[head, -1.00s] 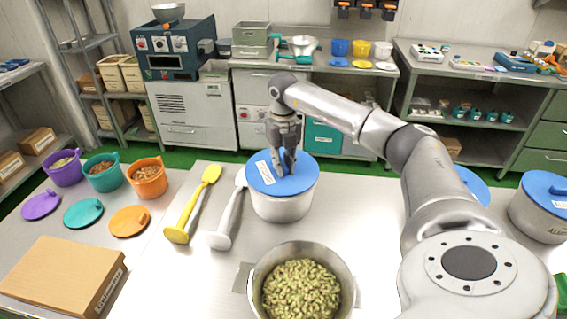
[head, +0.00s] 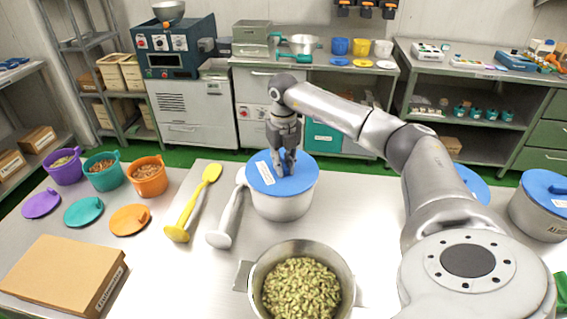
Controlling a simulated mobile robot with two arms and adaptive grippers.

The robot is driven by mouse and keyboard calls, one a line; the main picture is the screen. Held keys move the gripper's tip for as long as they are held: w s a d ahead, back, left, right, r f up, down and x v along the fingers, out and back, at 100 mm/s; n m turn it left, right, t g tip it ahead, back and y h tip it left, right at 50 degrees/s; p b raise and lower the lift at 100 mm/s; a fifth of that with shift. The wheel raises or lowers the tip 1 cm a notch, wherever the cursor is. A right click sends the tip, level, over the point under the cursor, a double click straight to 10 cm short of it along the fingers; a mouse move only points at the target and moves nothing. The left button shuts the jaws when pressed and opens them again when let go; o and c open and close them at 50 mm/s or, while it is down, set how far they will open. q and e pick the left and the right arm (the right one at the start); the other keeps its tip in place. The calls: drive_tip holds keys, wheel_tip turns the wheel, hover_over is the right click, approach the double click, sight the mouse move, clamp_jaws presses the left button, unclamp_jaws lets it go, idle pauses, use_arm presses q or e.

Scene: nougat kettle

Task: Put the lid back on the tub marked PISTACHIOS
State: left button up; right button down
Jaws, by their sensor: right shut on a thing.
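A white tub (head: 282,207) stands on the steel table in the middle of the head view. Its blue lid (head: 296,184) lies over its mouth and looks about level. The lid carries a white label whose print is too small to read. My right gripper (head: 284,166) points down from above and is shut on the lid's handle, which its fingers mostly hide. I cannot tell whether the lid is fully pressed down. My left gripper is out of view.
A steel pan of green nuts (head: 301,290) is in front of the tub. Yellow (head: 194,203) and white scoops (head: 229,211) lie to its left. Small coloured tubs, their lids and a cardboard box (head: 62,272) are further left. Another blue-lidded tub (head: 537,214) is right.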

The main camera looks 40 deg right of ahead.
drive_tip(key=shift+f, duration=0.1)
drive_tip(key=c, duration=0.7)
unclamp_jaws()
drive_tip(key=shift+r+p, duration=2.85)
drive_tip(key=shift+r, duration=0.75)
drive_tip(key=shift+f, duration=0.1)
